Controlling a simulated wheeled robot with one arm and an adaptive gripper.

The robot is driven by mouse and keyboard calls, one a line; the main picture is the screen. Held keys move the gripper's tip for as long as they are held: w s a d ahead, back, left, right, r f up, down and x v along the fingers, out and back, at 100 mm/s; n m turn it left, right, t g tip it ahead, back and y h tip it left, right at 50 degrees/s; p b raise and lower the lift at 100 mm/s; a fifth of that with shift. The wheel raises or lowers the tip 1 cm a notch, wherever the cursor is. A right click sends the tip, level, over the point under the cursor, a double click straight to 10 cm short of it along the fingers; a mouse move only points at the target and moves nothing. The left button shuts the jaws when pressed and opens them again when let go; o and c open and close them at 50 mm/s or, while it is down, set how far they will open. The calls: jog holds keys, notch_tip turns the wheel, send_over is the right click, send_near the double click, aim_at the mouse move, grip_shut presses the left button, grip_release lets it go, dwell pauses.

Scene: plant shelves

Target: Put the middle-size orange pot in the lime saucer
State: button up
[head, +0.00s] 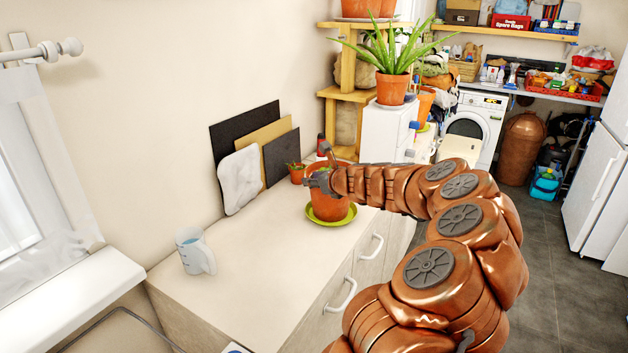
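The middle-size orange pot (327,207) is upright at the far end of the white counter. It appears to stand inside the lime saucer (332,221), whose rim shows around its base. Whether its bottom touches the saucer is hidden. My gripper (318,179) is at the pot's upper left rim, with dark fingers over the rim. My copper arm hides part of the pot's top. I cannot tell whether the fingers are closed on the rim.
A small orange pot (297,174) with a plant stands just behind. A large orange pot (391,90) with a spiky plant is on a white cabinet. A mug (195,251) stands at the counter's left. Boards (281,156) lean on the wall. The counter's middle is clear.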

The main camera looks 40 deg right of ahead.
jog(key=b+v, duration=0.1)
jog(key=v, duration=1.1)
jog(key=w+a+f+n+g+y, duration=0.15)
jog(key=a+n+g+y, duration=0.4)
jog(key=a+n, duration=1.6)
jog(key=s+a+f+n+g, duration=0.1)
jog(key=s+a+f+n, duration=0.1)
jog(key=s+a, duration=0.2)
jog(key=s+a+f+n+g+y, duration=0.1)
jog(key=s+a+f+g, duration=0.1)
jog(key=s+a, duration=0.3)
jog(key=s+a+f+n+g, duration=0.2)
jog(key=s+a, duration=0.3)
jog(key=a, duration=0.6)
jog(key=shift+a+f+n, duration=0.1)
jog(key=shift+a+n, duration=0.25)
jog(key=s+d+f+n+g+h, duration=0.1)
jog(key=s+n+g+h, duration=0.1)
jog(key=s+n, duration=0.2)
jog(key=s+d+f+n+g+h, duration=0.2)
jog(key=s+n, duration=0.2)
jog(key=s, duration=0.7)
jog(key=shift+s+n+g, duration=0.3)
jog(key=shift+g, duration=0.05)
